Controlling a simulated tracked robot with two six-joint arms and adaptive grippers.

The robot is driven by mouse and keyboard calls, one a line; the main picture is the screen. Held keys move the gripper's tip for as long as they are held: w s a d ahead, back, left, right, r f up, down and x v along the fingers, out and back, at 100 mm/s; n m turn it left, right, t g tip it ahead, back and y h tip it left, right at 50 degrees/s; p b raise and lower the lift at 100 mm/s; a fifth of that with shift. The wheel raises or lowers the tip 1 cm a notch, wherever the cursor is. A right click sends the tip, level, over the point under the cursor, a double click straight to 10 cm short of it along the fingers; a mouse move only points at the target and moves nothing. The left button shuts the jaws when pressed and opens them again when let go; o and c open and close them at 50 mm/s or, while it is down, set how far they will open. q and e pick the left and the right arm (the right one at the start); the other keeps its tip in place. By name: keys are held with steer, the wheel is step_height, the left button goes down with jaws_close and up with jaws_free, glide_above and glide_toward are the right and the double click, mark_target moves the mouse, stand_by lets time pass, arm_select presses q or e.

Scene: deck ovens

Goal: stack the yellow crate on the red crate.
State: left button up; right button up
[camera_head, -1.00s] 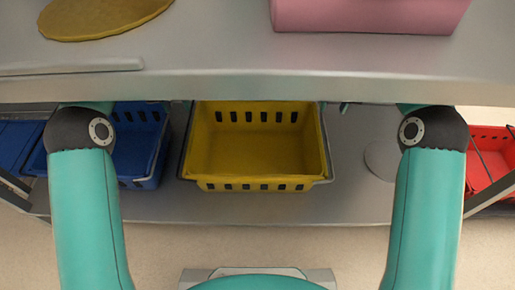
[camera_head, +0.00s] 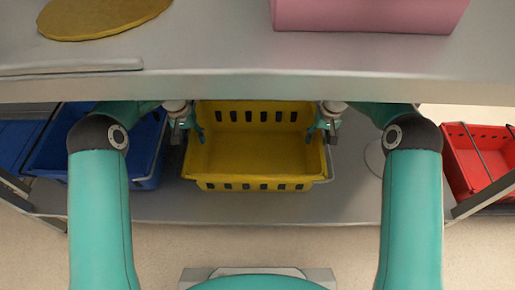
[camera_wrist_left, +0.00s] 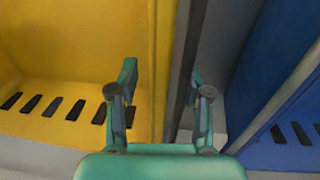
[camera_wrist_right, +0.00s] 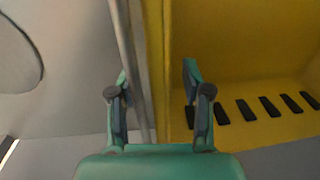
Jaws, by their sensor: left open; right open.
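The yellow crate (camera_head: 255,150) sits upright and empty on the lower shelf, below the upper counter edge. My left gripper (camera_head: 188,127) is open at its left side. In the left wrist view its fingers (camera_wrist_left: 163,85) are either side of the crate's side rim (camera_wrist_left: 160,50). My right gripper (camera_head: 327,126) is open at the right side. In the right wrist view its fingers (camera_wrist_right: 155,80) are either side of the opposite rim (camera_wrist_right: 154,40). I cannot tell whether either touches it. The red crate (camera_head: 462,170) stands at the far right, partly cut off.
A blue crate (camera_head: 147,183) stands close to the left of the yellow one. The upper counter (camera_head: 240,65) overhangs both, bearing a pink block (camera_head: 370,14) and a round yellow board (camera_head: 95,18). Bare shelf (camera_head: 350,205) shows right of the yellow crate.

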arm_select(q)
steer(key=shift+f, duration=0.15)
arm_select(e)
steer(key=shift+f, duration=0.15)
arm_select(q)
jaws_close()
arm_select(e)
jaws_close()
arm_select(q)
steer(key=shift+d, duration=0.1)
arm_select(e)
steer(key=shift+a, duration=0.1)
